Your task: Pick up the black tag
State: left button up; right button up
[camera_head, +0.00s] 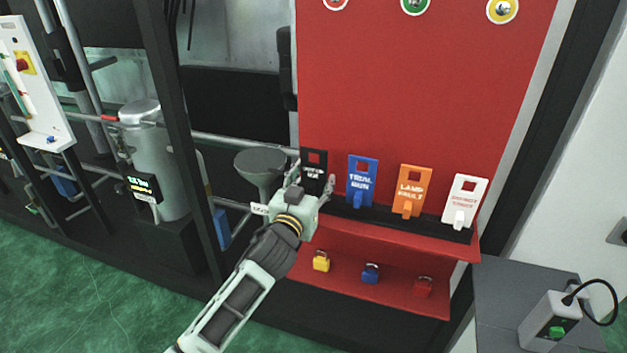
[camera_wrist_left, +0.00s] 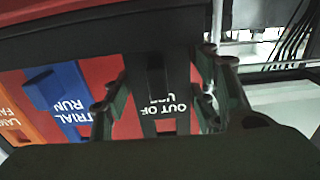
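The black tag (camera_head: 313,158) stands at the left end of a row of tags on the red panel's ledge. It also shows in the left wrist view, upside down, with the white words "OUT OF USE" (camera_wrist_left: 166,108). My left gripper (camera_head: 315,177) is in front of it and hides its lower part in the head view. In the left wrist view the gripper (camera_wrist_left: 160,92) is open, with one finger on each side of the tag. My right gripper is not in view.
A blue tag (camera_head: 361,175), an orange tag (camera_head: 412,185) and a white tag (camera_head: 465,195) stand to the right. Yellow, blue and red padlocks (camera_head: 371,273) sit on the shelf below. A grey funnel-like thing (camera_head: 262,162) is close on the left.

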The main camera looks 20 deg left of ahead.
pick_arm(q)
jog(key=c, duration=0.7)
jog(key=shift+o, duration=0.2)
